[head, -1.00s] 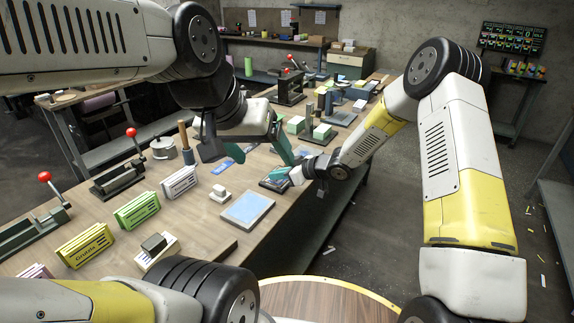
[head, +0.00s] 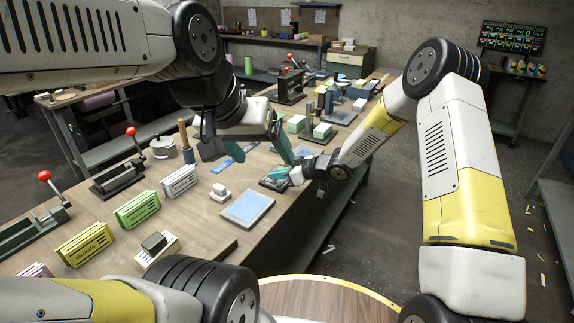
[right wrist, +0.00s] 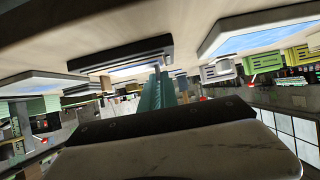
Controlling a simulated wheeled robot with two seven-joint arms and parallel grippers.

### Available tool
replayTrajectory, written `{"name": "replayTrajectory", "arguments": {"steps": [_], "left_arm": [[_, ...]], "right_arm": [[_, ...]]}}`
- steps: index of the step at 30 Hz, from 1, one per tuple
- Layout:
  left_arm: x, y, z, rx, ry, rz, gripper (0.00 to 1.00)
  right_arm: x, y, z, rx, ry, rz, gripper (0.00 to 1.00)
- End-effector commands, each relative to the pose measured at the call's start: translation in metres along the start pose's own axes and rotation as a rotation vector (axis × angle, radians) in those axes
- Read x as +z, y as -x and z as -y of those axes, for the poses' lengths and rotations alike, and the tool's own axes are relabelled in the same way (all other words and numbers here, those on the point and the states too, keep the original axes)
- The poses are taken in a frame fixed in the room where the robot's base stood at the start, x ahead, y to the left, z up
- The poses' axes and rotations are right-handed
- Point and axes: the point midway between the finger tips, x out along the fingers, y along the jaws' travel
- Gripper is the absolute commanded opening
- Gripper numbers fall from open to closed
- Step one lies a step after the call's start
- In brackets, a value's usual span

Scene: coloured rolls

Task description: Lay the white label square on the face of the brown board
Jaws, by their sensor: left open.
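I cannot make out the white label or a clear brown board in either view. My right gripper (head: 280,174), with teal fingers, is low over a dark-edged flat piece (head: 270,184) at the bench's right edge. In the right wrist view, the teal fingers (right wrist: 159,92) look close together in front of a dark-framed piece (right wrist: 122,54). Whether anything is between them cannot be told.
A grey tray with a pale blue face (head: 248,208) lies on the wooden bench. A small white block (head: 219,193), a white slotted holder (head: 180,181), a green one (head: 137,210) and a yellow one (head: 85,243) stand to the left. Red-knobbed presses (head: 118,176) line the far-left edge.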

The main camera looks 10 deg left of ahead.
Motion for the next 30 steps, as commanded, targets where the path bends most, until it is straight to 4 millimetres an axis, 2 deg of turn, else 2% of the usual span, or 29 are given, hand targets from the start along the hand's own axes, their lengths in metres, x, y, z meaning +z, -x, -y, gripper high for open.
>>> {"name": "replayTrajectory", "arguments": {"steps": [8,9,12,19,22,30], "left_arm": [[0.0,0.0,0.0,0.0,0.0,0.0,0.79],[0.0,0.0,0.0,0.0,0.0,0.0,0.79],[0.0,0.0,0.0,0.0,0.0,0.0,0.79],[0.0,0.0,0.0,0.0,0.0,0.0,0.79],[0.0,0.0,0.0,0.0,0.0,0.0,0.79],[0.0,0.0,0.0,0.0,0.0,0.0,0.79]], "right_arm": [[0.0003,0.0,0.0,0.0,0.0,0.001,0.0],[0.0003,0.0,0.0,0.0,0.0,0.001,0.12],[0.0003,0.0,0.0,0.0,0.0,0.001,0.29],[0.0002,0.0,0.0001,0.0,0.0,0.0,0.31],[0.0002,0.0,0.0001,0.0,0.0,0.0,0.51],[0.0001,0.0,0.0,0.0,0.0,0.0,0.51]]}}
